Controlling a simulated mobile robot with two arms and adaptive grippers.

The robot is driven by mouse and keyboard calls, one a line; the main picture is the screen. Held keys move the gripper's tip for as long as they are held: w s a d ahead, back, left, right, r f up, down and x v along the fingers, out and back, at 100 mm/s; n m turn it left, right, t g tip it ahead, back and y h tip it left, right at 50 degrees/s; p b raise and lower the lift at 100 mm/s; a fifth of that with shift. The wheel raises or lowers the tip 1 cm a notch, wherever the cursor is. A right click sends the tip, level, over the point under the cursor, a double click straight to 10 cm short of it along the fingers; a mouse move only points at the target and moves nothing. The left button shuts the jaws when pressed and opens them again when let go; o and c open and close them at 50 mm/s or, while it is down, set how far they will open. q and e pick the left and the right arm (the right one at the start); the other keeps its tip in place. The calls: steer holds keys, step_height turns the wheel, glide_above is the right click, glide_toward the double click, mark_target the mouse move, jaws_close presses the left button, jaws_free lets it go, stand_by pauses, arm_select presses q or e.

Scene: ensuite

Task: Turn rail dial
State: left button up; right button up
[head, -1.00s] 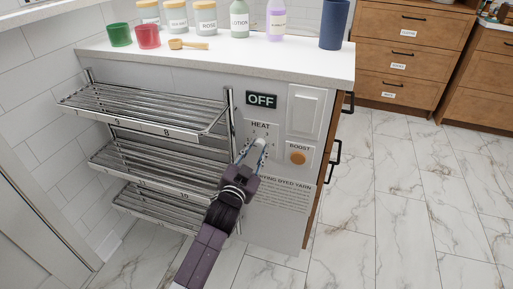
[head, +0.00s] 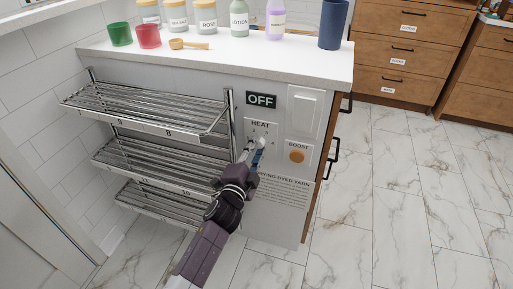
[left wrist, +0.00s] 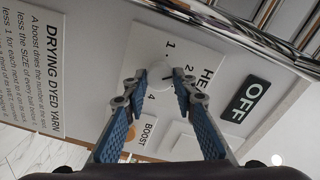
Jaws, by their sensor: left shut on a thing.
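The white round heat dial (head: 261,142) sits on a panel under the word HEAT on the side of the cabinet. In the left wrist view the dial (left wrist: 154,76) shows between my fingertips, with a dark pointer mark on it and the numbers 1, 2 and 4 around it. My left gripper (head: 257,153) is shut on the dial, one finger on each side; it also shows in the left wrist view (left wrist: 158,84). A black sign (head: 261,100) above the dial reads OFF. My right gripper is not in view.
A metal rail rack (head: 150,105) with several tiers stands left of the panel, close to my left arm. An orange BOOST button (head: 296,157) is just right of the dial. Cups and jars stand on the white countertop (head: 210,58). The marble floor (head: 375,190) at right is clear.

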arm_select(q)
steer(key=shift+m, duration=0.5)
steer(key=o, duration=1.2)
steer(key=shift+c, duration=0.2)
steer(key=shift+s, duration=0.15)
steer(key=v, duration=1.1)
steer(key=shift+s, duration=0.35)
steer(key=shift+a, duration=0.15)
